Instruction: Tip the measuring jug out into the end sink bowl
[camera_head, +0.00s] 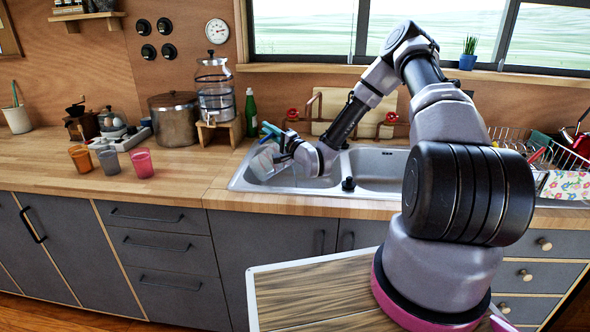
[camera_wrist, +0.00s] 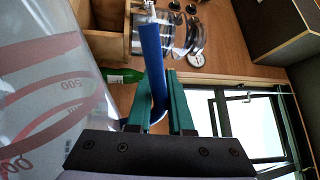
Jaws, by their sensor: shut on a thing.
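The measuring jug (camera_head: 263,160) is clear, with red markings that show at the left of the wrist view (camera_wrist: 50,95). Its blue handle (camera_wrist: 153,55) lies between the teal fingers of my gripper (camera_wrist: 156,95), which is shut on it. In the head view my gripper (camera_head: 272,136) holds the jug above the left bowl of the steel sink (camera_head: 240,183). The jug looks tilted there, but it is small and partly covered by my wrist. I cannot tell what is in it. The right sink bowl (camera_head: 380,172) is partly behind my arm.
Red taps (camera_head: 292,116) and a cutting board (camera_head: 330,110) stand behind the sink. A green bottle (camera_head: 250,112), a glass dispenser (camera_head: 214,90) and a steel pot (camera_head: 174,118) are left of it. Coloured cups (camera_head: 141,162) stand on the left counter. A dish rack (camera_head: 550,150) is at right.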

